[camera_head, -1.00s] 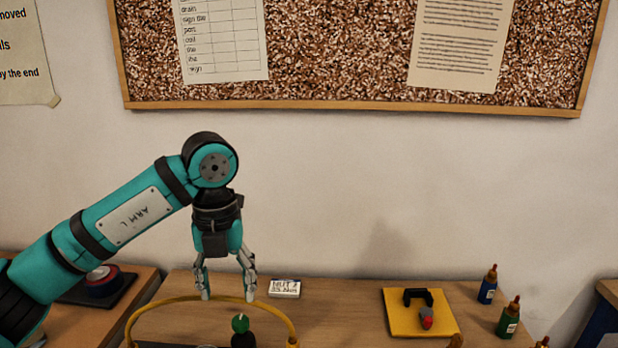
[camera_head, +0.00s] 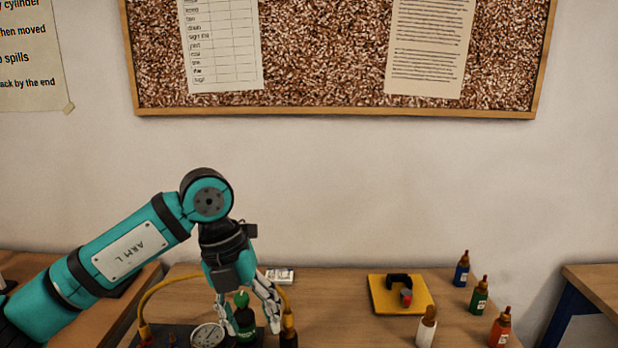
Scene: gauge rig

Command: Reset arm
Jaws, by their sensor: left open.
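My left gripper (camera_head: 246,318) points down over the rig at the table's left part, with its jaws apart. A dark green bottle-like part with a bright green top (camera_head: 243,318) stands at the fingers; I cannot tell whether they touch it. A round white gauge (camera_head: 207,336) sits just left of the fingers on a dark base. A yellow hose (camera_head: 160,288) arches behind the gripper, with its ends going down on both sides. My right gripper is not in view.
A yellow plate (camera_head: 385,304) with a black handle lies at the middle right. A small white label (camera_head: 279,276) lies behind the gripper. The table between hose and plate is clear.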

